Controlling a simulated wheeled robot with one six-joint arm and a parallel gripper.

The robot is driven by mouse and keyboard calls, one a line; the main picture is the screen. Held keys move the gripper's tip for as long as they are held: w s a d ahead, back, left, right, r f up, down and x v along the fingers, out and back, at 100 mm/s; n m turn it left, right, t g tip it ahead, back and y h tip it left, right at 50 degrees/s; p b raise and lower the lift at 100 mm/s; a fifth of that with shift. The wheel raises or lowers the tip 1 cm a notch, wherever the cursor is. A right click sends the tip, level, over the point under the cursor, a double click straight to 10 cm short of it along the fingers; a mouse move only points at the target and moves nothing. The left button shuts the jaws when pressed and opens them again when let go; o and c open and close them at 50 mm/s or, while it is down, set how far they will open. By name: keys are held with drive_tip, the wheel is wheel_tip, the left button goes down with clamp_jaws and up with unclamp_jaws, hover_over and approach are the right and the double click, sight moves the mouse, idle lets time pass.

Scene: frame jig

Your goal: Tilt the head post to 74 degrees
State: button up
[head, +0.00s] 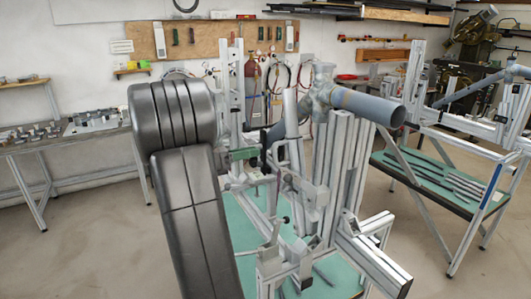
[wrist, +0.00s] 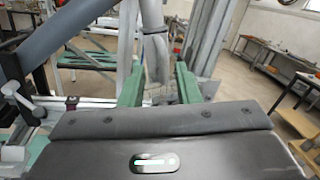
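The jig (head: 345,150) of silver aluminium profiles stands in front of me in the head view. A slightly leaning profile post (head: 292,125) rises in its middle, but I cannot tell for sure that it is the head post. A blue-grey tube (head: 368,106) with a round collar sits at the top. In the wrist view my gripper (wrist: 158,70) has two green fingers standing apart. A grey upright (wrist: 154,45) shows between and beyond them, and contact is not visible. My dark arm hides much of the jig's left side in the head view.
A green tray (head: 440,185) with rods lies on the frame stand at right. A workbench (head: 60,140) with metal parts stands at left. Clamps and brackets (head: 300,190) crowd the jig's middle. The floor at left is clear.

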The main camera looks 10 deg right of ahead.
drive_tip(key=s+a, duration=0.1)
drive_tip(key=a, duration=0.5)
drive_tip(key=shift+a+f+b, duration=0.15)
drive_tip(key=shift+b, duration=0.2)
drive_tip(key=shift+c, duration=0.4)
